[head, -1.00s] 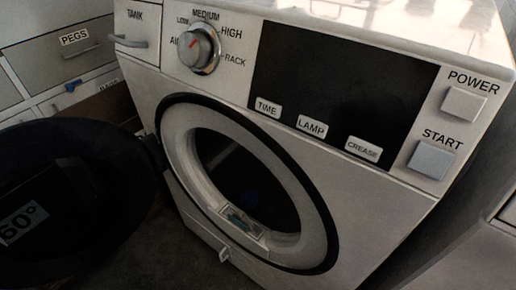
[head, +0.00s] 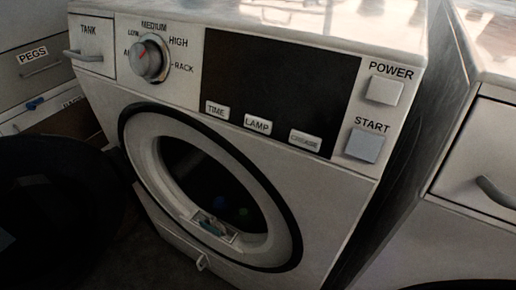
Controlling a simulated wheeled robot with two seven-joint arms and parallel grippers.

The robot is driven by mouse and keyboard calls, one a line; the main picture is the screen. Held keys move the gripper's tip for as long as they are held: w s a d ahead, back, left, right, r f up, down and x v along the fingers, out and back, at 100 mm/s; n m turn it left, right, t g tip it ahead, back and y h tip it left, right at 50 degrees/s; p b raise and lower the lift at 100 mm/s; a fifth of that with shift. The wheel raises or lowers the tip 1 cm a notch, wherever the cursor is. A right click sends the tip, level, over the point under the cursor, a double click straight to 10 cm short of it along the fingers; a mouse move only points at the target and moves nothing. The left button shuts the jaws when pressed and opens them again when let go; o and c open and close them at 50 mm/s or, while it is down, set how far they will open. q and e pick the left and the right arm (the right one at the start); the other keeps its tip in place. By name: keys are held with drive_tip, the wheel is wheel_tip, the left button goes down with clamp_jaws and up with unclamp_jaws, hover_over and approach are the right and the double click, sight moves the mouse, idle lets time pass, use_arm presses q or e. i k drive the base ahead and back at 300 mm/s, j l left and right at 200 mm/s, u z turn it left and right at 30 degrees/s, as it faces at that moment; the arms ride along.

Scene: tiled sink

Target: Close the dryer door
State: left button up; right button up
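The dryer (head: 330,190) is a white front-loading machine with a dial, a dark panel and buttons. Its door (head: 50,205) is a dark round disc swung wide open to the left, partly cut off by the left picture edge. The round opening (head: 185,160) is uncovered, with a pale ring and a black seal around it. Inside the dark drum, small bluish and greenish spots show faintly. Neither of my grippers is in view.
Drawers with a PEGS label (head: 32,56) stand at the left behind the door. Another pale unit with a curved handle (head: 495,192) stands close at the right, across a narrow dark gap. Dark floor shows below the dryer front.

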sight(63, 202)
drive_tip(key=j, duration=0.45)
drive_tip(key=k+j, duration=0.15)
drive_tip(key=j, duration=0.3)
drive_tip(key=j+z, duration=0.1)
drive_tip(key=j, duration=0.35)
